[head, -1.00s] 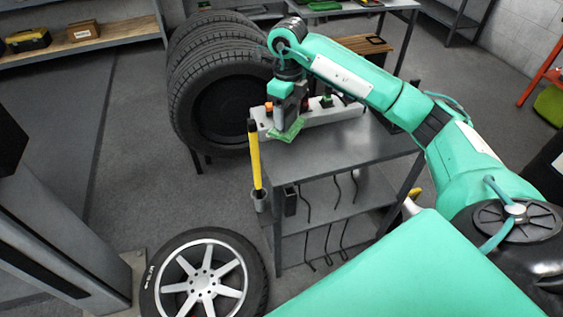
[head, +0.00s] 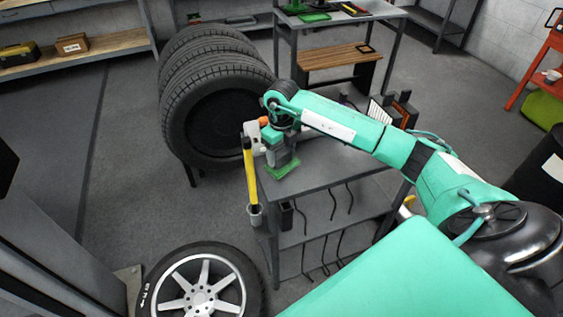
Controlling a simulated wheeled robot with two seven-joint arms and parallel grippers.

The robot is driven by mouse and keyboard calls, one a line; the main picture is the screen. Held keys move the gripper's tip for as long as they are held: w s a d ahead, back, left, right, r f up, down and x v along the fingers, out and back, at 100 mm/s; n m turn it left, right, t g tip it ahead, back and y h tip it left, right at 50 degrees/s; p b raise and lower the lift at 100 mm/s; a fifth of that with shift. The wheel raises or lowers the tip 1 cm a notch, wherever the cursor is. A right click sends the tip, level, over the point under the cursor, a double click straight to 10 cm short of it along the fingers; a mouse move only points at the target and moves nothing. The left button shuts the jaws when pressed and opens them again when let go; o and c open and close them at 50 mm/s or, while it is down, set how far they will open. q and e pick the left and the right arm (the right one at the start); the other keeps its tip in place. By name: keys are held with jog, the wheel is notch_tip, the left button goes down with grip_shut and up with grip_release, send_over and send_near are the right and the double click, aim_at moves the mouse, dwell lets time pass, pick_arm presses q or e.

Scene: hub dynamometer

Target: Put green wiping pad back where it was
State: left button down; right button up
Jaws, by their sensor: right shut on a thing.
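The green wiping pad (head: 283,170) is at the near left part of the grey cart's top shelf (head: 335,168). My right gripper (head: 280,158) points down over it and is shut on the pad. The pad is at or just above the shelf surface; I cannot tell whether it touches. The fingertips are partly hidden by the gripper body. My left gripper is not in view.
A yellow-handled tool (head: 250,175) stands in a holder at the cart's left corner. A white block with an orange button (head: 252,130) is behind my gripper. Black hooks hang below.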

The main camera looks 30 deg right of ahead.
aim_at(282, 165)
jog(key=shift+f, duration=1)
notch_tip(282, 165, down, 3)
jog(key=shift+f+p, duration=0.15)
jog(key=shift+p, duration=0.3)
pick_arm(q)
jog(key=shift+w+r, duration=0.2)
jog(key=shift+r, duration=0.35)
pick_arm(e)
jog(key=shift+f, duration=0.1)
jog(key=shift+f, duration=0.15)
jog(key=o, duration=1)
jog(key=shift+c, duration=0.2)
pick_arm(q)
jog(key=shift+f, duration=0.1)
